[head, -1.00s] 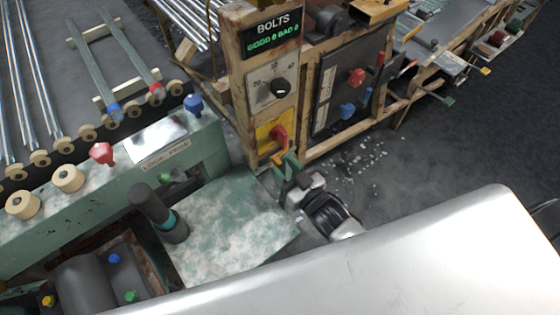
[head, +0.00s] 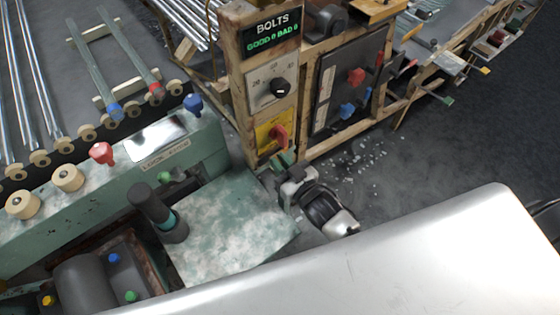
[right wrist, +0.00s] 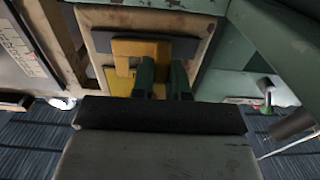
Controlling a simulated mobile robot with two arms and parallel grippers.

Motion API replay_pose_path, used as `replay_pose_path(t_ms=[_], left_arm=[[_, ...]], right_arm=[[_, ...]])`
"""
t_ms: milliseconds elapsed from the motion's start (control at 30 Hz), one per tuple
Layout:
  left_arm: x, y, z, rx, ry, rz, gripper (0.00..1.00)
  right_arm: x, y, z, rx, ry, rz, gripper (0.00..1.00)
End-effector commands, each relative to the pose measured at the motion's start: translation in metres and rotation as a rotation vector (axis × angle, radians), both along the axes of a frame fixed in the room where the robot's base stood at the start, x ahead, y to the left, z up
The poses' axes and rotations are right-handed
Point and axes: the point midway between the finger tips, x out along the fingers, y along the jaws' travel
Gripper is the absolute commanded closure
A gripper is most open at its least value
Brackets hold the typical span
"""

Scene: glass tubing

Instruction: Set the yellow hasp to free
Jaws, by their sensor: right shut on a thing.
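The yellow hasp (right wrist: 140,50) shows in the right wrist view as a flat yellow piece on a pale panel, with a grey strip beside it. My right gripper (right wrist: 164,76) has its green fingers at the hasp's right part, shut on it; the fingers hide the gripped part. In the head view the right gripper (head: 284,160) is at the foot of the wooden post, just below a yellow plate (head: 272,131) with a red knob (head: 279,134). The hasp cannot be made out clearly there. My left gripper is not in view.
The wooden post (head: 238,75) carries a BOLTS display (head: 276,32) and a dial (head: 278,87). A dark panel (head: 345,85) with red and blue knobs is to its right. A green machine bed (head: 225,225) lies left of the gripper. Open floor is to the right.

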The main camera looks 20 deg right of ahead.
Motion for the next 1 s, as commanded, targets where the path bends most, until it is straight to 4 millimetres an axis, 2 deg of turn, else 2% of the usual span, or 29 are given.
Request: replay_pose_path(t_ms=[267,500,533,700,1000], left_arm=[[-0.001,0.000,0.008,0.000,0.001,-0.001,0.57],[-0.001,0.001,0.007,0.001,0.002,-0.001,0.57],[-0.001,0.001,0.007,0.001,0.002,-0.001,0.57],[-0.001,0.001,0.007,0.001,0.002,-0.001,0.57],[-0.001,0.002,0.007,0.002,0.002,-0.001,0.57]], right_arm=[[-0.010,0.025,0.001,0.003,0.003,0.000,1.00],[-0.011,0.028,-0.001,0.001,0.001,0.002,1.00],[-0.011,0.028,-0.001,0.001,0.001,0.003,0.84],[-0.010,0.028,-0.001,0.001,0.001,0.002,0.60],[-0.012,0.026,0.000,0.000,0.001,0.000,0.60]])
